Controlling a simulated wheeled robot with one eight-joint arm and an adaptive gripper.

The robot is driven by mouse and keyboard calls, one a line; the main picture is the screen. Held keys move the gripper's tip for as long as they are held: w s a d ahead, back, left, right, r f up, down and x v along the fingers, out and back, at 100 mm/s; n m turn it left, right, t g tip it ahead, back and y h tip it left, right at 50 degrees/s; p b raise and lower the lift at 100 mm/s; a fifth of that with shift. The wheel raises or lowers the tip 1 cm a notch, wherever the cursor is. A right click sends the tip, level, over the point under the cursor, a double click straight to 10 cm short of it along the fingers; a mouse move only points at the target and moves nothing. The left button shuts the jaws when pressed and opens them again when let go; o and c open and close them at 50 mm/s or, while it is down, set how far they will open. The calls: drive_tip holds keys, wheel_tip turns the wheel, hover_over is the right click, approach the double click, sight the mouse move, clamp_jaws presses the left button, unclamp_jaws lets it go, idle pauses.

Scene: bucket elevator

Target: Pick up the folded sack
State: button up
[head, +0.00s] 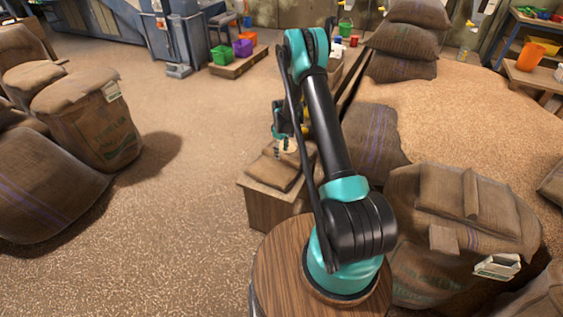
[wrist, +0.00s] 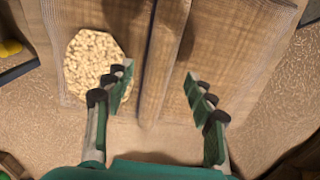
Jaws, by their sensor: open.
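A folded brown sack (head: 270,173) lies flat on a small wooden box (head: 272,209) in the middle of the head view. In the wrist view, woven brown cloth with long folds (wrist: 225,45) fills the upper part. A pale, grain-coloured round patch (wrist: 92,58) shows on its left side, partly behind the left finger. My gripper (head: 281,149) is over the sack, pointing down. In the wrist view its two fingers (wrist: 158,78) are apart, one on each side of a raised fold. I cannot tell whether the fingertips touch the cloth.
Full sacks stand at the left (head: 92,125). More sacks lie at the right, close to my arm (head: 455,225), and are stacked at the back (head: 405,40). Green and purple bins (head: 242,48) sit on a low platform. The floor left of the box is clear.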

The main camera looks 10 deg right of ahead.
sight(282, 154)
drive_tip(key=shift+f, duration=1.55)
clamp_jaws()
